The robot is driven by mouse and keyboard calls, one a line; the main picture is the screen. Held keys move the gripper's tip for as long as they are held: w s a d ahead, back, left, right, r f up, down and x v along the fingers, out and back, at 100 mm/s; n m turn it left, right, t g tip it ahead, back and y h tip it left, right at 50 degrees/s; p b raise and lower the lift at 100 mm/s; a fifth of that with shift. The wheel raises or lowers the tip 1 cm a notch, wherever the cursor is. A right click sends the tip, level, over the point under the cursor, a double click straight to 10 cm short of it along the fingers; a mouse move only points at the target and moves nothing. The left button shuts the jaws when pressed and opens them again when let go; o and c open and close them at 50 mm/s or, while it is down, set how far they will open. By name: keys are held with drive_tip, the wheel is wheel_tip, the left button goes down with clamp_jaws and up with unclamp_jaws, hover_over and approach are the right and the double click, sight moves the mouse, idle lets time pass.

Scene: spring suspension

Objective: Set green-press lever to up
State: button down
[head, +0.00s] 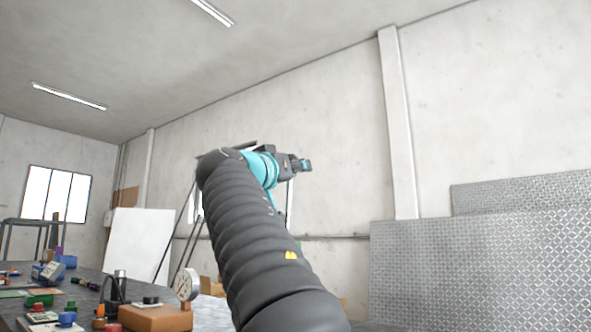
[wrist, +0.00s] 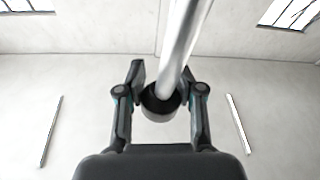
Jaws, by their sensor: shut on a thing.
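In the wrist view my gripper (wrist: 163,80) has its two dark fingers on either side of a dark round knob (wrist: 160,108). A bright metal rod (wrist: 181,40) runs from the knob up past the top edge. The gripper is shut on this knob, which looks like the end of a lever. In the head view my gripper (head: 301,164) is small and raised, well above the bench. The lever cannot be made out there. No green press can be picked out in either view, so I cannot tell which machine the rod belongs to.
A dark bench (head: 90,283) at the lower left holds several small parts, a brown block (head: 155,318) and a round dial gauge (head: 186,284). A white board (head: 137,243) stands behind. Metal tread-plate panels (head: 470,265) fill the right. The air around my raised gripper looks clear.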

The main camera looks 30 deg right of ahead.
drive_tip(key=shift+w+f, duration=0.15)
drive_tip(key=shift+f, duration=0.1)
drive_tip(key=c, duration=0.7)
unclamp_jaws()
drive_tip(key=shift+d, duration=0.1)
drive_tip(key=shift+r, duration=0.15)
drive_tip(key=shift+s+a, duration=0.2)
drive_tip(key=shift+a, duration=0.1)
drive_tip(key=v, duration=1.1)
drive_tip(key=shift+a, duration=0.25)
